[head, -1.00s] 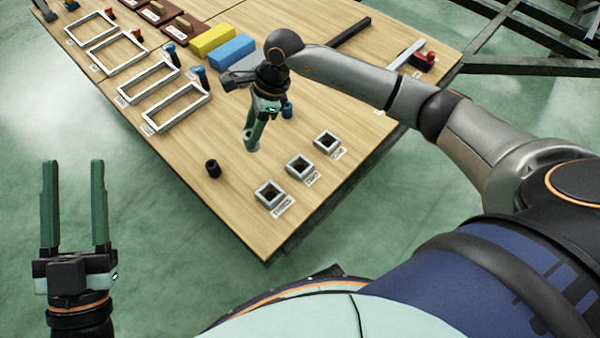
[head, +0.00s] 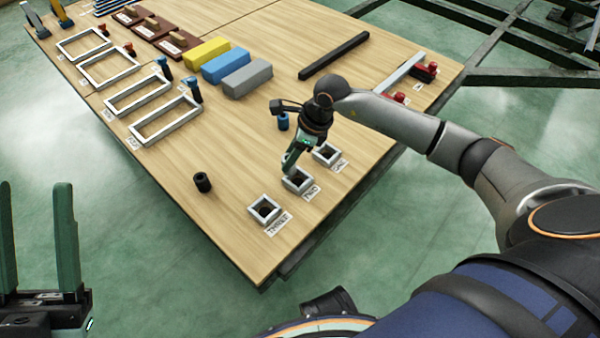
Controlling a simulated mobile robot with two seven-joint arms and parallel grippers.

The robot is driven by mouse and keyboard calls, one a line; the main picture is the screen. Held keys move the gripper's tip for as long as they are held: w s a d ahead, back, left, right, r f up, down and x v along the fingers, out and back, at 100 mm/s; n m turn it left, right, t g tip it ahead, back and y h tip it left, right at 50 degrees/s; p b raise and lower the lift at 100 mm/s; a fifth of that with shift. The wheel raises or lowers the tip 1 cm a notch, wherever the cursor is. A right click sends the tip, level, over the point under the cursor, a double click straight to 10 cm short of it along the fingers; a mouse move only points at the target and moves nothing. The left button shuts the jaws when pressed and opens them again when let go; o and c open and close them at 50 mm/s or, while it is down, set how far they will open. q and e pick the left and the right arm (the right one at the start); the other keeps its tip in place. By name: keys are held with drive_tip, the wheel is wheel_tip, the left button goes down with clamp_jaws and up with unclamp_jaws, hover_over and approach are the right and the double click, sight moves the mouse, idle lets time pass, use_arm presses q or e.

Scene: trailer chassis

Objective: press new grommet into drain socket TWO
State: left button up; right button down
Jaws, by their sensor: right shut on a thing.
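Three square metal sockets stand in a row near the table's front edge, with dark centres and labels. Drain socket TWO (head: 298,187) is the middle one, between socket ONE (head: 327,154) and socket THREE (head: 264,210). My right gripper (head: 290,166) points down at socket TWO, its fingertips at the socket's far side. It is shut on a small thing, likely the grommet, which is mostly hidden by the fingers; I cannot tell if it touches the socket. My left gripper (head: 38,245) is open and empty at the lower left, off the table.
A black cylinder (head: 202,182) stands left of the sockets, and a blue one (head: 283,121) just behind my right gripper. Metal frames (head: 165,121), coloured blocks (head: 225,66) and a black bar (head: 334,55) lie farther back. The wood between is clear.

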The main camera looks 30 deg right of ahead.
drive_tip(key=shift+s+d+f, duration=0.25)
drive_tip(key=shift+d+f, duration=0.5)
drive_tip(key=shift+f, duration=0.25)
drive_tip(key=f, duration=0.1)
drive_tip(key=f+b, duration=0.2)
drive_tip(key=shift+s+d+f, duration=0.15)
drive_tip(key=shift+d+f, duration=0.1)
drive_tip(key=shift+d, duration=0.05)
drive_tip(key=shift+f, duration=0.1)
drive_tip(key=shift+f+b, duration=0.15)
drive_tip(key=shift+b, duration=0.2)
drive_tip(key=shift+c, duration=2.2)
unclamp_jaws()
